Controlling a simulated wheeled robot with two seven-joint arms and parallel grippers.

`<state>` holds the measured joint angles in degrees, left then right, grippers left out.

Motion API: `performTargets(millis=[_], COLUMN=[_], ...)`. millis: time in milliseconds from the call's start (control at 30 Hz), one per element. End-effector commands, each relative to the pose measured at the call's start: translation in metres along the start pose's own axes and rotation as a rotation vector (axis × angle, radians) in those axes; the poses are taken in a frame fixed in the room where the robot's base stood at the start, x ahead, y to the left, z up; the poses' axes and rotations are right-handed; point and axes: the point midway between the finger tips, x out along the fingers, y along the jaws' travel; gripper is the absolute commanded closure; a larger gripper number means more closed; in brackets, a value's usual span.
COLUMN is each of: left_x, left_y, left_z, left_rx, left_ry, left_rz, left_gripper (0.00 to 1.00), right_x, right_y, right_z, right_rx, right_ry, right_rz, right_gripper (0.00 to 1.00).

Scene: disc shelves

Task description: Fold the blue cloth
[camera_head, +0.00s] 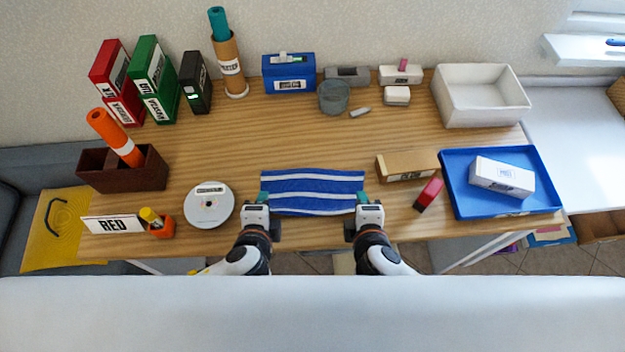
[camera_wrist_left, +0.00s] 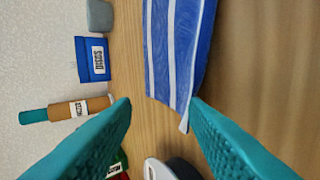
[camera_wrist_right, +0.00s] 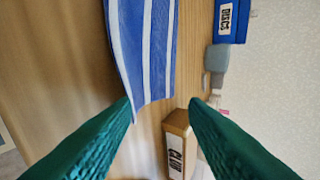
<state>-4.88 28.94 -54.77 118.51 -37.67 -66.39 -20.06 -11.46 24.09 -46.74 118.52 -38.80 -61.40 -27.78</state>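The blue cloth (camera_head: 312,192) with white stripes lies spread on the wooden table near its front edge. It also shows in the left wrist view (camera_wrist_left: 178,50) and in the right wrist view (camera_wrist_right: 145,50). My left gripper (camera_head: 262,197) is at the cloth's left side, by its near left corner. Its teal fingers are spread apart, with the cloth's corner just ahead between them. My right gripper (camera_head: 362,197) is at the cloth's right side. Its fingers are also apart, with the near right corner beside one fingertip. Neither gripper visibly clamps the cloth.
A white disc spindle (camera_head: 208,205) stands left of the cloth. A brown box (camera_head: 407,166), a red item (camera_head: 429,193) and a blue tray (camera_head: 505,208) are to the right.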

Motion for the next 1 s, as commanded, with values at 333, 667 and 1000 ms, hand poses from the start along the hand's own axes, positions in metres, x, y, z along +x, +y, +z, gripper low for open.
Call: performTargets(millis=[333,667,1000], left_x=[-0.054,-0.082,-0.082], left_y=[0.017,0.026,0.026], left_z=[0.0,0.0,0.0], left_rx=[-0.002,0.0,0.0], left_ry=[-0.001,0.001,0.001], left_rz=[-0.002,-0.001,0.0], left_gripper=[0.6,0.6,0.6], right_x=[-0.054,-0.082,-0.082], right_y=[-0.017,-0.025,-0.026], right_z=[0.0,0.0,0.0], right_rx=[0.002,-0.001,0.0], right_ry=[-0.001,0.0,0.001], right_rz=[0.001,0.001,0.0], right_gripper=[0.6,0.6,0.6])
